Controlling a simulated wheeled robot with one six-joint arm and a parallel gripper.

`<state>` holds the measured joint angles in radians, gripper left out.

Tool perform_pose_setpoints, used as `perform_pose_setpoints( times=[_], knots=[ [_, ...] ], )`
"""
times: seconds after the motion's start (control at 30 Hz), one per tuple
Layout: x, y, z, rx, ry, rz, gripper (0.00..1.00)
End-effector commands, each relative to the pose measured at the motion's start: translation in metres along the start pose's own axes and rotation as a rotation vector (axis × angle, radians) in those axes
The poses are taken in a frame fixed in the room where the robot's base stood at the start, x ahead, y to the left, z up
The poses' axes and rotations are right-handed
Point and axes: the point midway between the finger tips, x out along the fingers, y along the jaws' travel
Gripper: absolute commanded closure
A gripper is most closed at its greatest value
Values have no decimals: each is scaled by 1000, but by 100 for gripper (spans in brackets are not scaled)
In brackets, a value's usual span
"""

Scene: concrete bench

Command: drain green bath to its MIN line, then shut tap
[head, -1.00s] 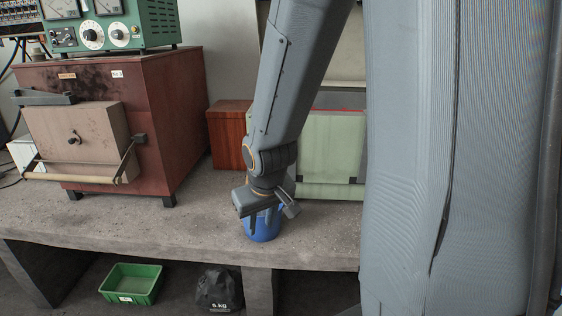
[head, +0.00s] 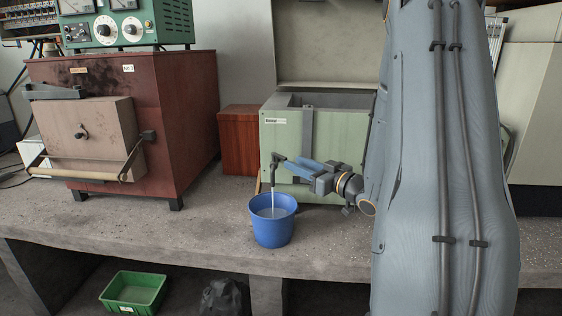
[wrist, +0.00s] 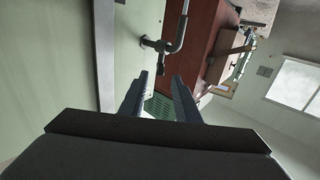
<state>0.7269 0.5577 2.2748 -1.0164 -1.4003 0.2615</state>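The pale green bath (head: 345,180) stands on the concrete bench with its lid raised. Its dark tap (head: 275,160) sticks out at the front, and a thin stream falls from it into the blue bucket (head: 272,230), which holds some liquid. A grey vertical strip (head: 306,130) runs down the bath front; no MIN line or level is readable on it. My gripper (head: 287,168) is just right of the tap. In the wrist view, my gripper's fingers (wrist: 161,84) are apart with nothing between them, and the tap (wrist: 172,42) lies just beyond their tips.
A red-brown furnace (head: 190,120) with a green instrument (head: 172,22) on top stands at left. A wooden block (head: 238,140) is behind the bucket. A green tray (head: 133,290) and a dark bag (head: 222,298) are below the bench. The bench front left of the bucket is clear.

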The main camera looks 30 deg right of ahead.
Motion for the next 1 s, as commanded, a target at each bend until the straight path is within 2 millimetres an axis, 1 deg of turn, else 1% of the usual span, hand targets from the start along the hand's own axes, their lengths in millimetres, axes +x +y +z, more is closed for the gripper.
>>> perform_pose_setpoints(
  times=[0.17,0.4,0.5,0.67,0.9,0.97,1.0],
  knots=[
    [20,-2,-2,0,6,-7,70],
    [56,-2,-2,-1,5,-6,70],
    [67,-1,-1,0,4,-5,70],
    [75,-1,-1,0,4,-3,70],
    [76,-1,-1,0,4,-3,70],
    [76,-1,-1,0,4,-3,79],
    [76,-1,-1,0,4,-3,86]
  ],
)
